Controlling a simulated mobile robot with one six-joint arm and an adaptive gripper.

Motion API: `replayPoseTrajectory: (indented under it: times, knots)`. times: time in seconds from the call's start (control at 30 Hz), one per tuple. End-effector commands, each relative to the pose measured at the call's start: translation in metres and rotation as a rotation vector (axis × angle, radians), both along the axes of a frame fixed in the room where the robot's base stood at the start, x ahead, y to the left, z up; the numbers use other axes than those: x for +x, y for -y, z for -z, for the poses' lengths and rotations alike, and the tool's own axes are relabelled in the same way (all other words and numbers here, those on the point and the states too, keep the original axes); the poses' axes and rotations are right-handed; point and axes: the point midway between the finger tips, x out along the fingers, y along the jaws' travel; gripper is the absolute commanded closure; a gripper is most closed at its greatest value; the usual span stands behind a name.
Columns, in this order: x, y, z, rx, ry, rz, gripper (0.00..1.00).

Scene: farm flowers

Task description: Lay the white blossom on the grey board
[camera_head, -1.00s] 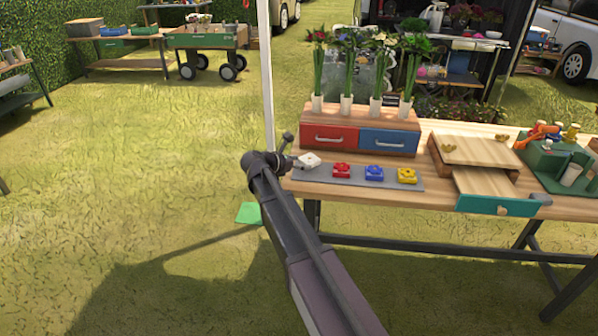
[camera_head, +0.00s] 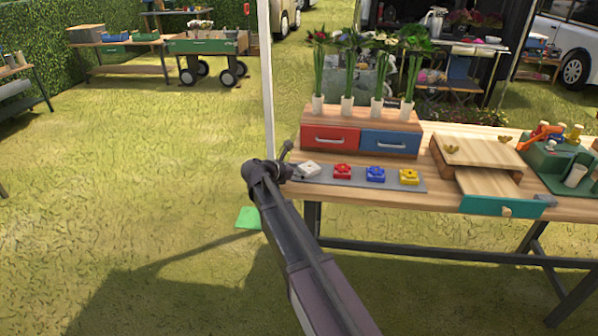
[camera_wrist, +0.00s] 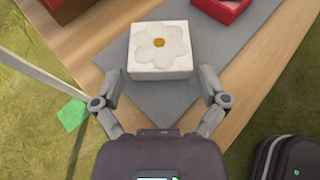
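The white blossom (camera_head: 308,170), a white square block with a flower relief and yellow centre, sits face up on the left end of the grey board (camera_head: 325,178). In the wrist view the blossom (camera_wrist: 160,50) rests turned relative to the board (camera_wrist: 222,62). My gripper (camera_wrist: 160,80) is open and empty, its fingertips spread on either side of the blossom's near edge with gaps. In the head view my gripper is small and partly hidden by my arm at the board's left end.
Red (camera_head: 342,171), blue (camera_head: 375,174) and yellow (camera_head: 409,177) blossom blocks stand in a row on the board. Behind is a wooden unit with a red drawer (camera_head: 329,138) and a blue drawer (camera_head: 389,143), topped by potted flowers. An open teal drawer (camera_head: 508,206) is at right.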

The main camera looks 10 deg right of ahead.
Motion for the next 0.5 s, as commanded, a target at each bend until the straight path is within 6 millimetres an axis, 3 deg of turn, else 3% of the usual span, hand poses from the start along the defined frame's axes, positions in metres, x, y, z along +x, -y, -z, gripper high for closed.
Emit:
replayPoseTrajectory:
  times: [0.5]
  knots:
    - [-0.0001, 0.0001, -0.0028, 0.0, 0.0, 0.0, 0.0]
